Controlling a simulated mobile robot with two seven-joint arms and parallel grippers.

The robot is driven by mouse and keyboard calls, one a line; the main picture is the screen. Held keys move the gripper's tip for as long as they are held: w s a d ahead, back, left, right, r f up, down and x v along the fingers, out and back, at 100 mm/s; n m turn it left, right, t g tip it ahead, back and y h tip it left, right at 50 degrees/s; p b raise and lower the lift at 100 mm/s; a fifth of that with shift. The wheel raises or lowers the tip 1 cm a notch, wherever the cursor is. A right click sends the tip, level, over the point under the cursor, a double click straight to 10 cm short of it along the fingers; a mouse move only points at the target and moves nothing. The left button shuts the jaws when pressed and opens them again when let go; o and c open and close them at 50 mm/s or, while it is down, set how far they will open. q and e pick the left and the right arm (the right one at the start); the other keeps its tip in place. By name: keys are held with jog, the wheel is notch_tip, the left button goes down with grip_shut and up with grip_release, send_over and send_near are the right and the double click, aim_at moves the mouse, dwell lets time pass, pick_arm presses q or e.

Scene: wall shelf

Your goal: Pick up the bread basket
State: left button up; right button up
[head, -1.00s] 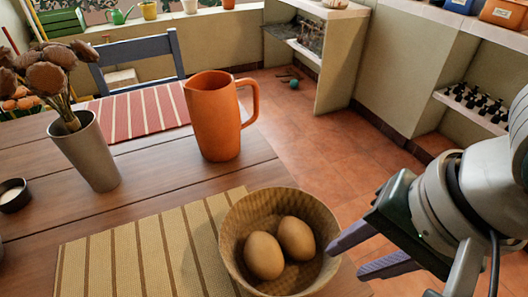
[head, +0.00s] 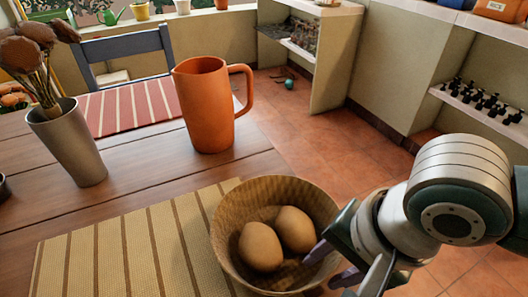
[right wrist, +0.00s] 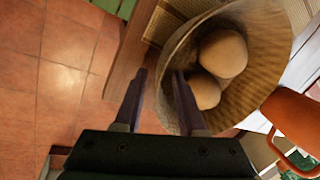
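The bread basket (head: 226,245) is a round woven bowl holding two brown bread rolls (head: 260,247). It stands at the front right of the wooden table, partly on the striped placemat (head: 120,250). My right gripper (head: 332,262) is at the basket's right rim with its fingers apart. One finger reaches over the inside of the basket and the other is outside it. In the right wrist view the basket wall (right wrist: 168,60) shows between the open fingers (right wrist: 160,74). Whether either finger touches the wall cannot be told. My left gripper is not in view.
An orange pitcher (head: 205,105) stands behind the basket. A grey vase with dried flowers (head: 70,145) is at the left. A blue chair (head: 120,48) and a red striped placemat (head: 130,106) are at the far side. Tiled floor (head: 300,140) is open to the right.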

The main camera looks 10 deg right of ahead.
grip_shut()
jog(key=shift+r, duration=0.1)
dwell(1.2)
